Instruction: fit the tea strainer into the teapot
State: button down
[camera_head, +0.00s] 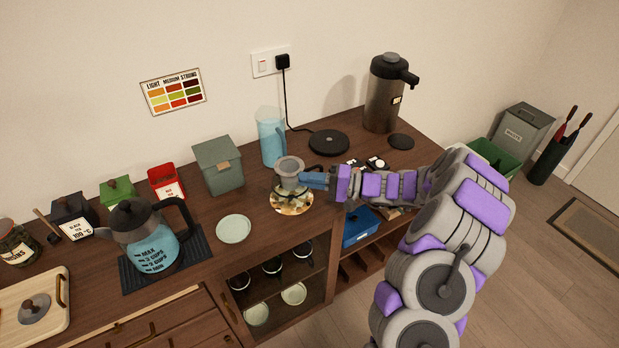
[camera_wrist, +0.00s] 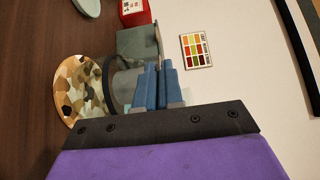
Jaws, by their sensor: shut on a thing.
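The tea strainer (camera_head: 289,166) is a grey cup with a wide rim. It is upright over the small clear teapot (camera_head: 290,186), which stands on a round patterned trivet (camera_head: 293,204). My gripper (camera_head: 304,180) comes from the right and is shut on the strainer's side. In the wrist view my gripper's blue fingers (camera_wrist: 157,70) are close together, with the grey strainer (camera_wrist: 126,83) beside them and the patterned trivet below at left. The strainer's lower part overlaps the teapot, so I cannot tell how deep it sits.
A blue pitcher (camera_head: 270,140) and a grey-green canister (camera_head: 218,166) stand behind. A pale saucer (camera_head: 233,229) lies at the left front. A kettle (camera_head: 150,240) stands on a dark mat farther left. A black round base (camera_head: 329,143) and an urn (camera_head: 382,95) are at the back right.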

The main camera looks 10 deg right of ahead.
jog(key=shift+f, duration=0.75)
jog(key=shift+f, duration=0.4)
jog(key=c, duration=1.2)
grip_release()
jog(key=p+v, duration=0.3)
jog(key=v, duration=1.4)
jog(key=shift+d, duration=0.35)
jog(key=shift+f, duration=0.15)
